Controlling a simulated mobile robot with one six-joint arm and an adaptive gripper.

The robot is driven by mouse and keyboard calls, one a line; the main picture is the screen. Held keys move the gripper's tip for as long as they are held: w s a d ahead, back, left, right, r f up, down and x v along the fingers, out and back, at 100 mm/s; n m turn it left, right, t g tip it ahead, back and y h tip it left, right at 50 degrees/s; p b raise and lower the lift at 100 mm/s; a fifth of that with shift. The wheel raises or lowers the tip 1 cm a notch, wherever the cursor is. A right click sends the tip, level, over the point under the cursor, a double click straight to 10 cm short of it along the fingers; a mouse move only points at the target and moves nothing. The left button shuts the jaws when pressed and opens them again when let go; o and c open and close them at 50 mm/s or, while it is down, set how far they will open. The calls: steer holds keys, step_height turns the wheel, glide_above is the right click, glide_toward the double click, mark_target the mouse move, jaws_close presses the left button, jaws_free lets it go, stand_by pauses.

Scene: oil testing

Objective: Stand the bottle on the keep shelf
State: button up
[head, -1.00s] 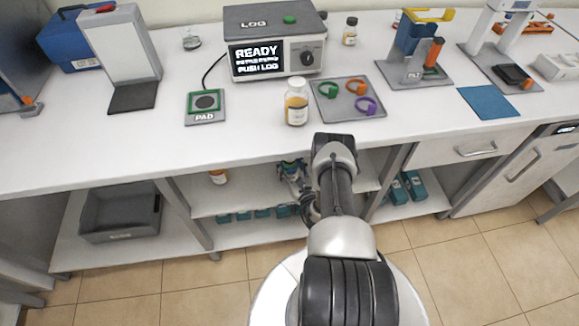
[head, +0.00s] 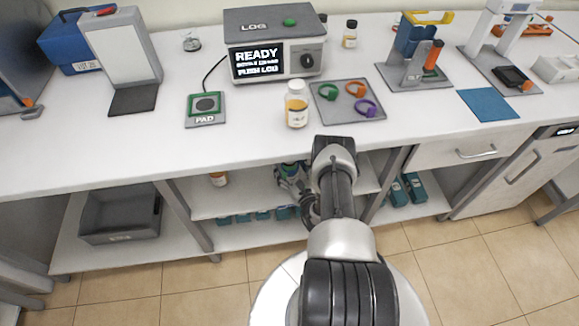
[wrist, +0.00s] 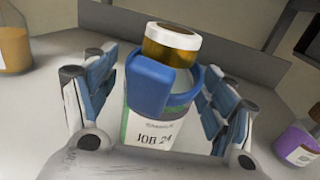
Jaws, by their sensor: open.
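In the wrist view a bottle with a white cap, an amber neck, a blue collar (wrist: 160,85) and a white label (wrist: 152,130) is upright between the fingers of my gripper (wrist: 160,100). The fingers are spread on either side of it, apart from its sides. The bottle's base is hidden by the gripper body. In the head view my gripper (head: 290,176) is under the counter at the upper shelf (head: 245,200), partly hidden by my arm; the bottle is hard to make out there.
In the wrist view an amber bottle (wrist: 14,45) stands at the left and a purple-banded bottle (wrist: 298,145) at the right. Another bottle (head: 218,179) shows on the shelf in the head view. The counter edge overhangs above. A grey bin (head: 120,215) is at lower left.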

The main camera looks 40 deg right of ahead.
steer(key=p+v, duration=0.3)
steer(key=v, duration=0.8)
steer(key=shift+r, duration=0.2)
steer(key=shift+s+a+p, duration=0.15)
steer(key=shift+s+p, duration=0.15)
steer(key=shift+s, duration=0.15)
steer(key=shift+f, duration=0.1)
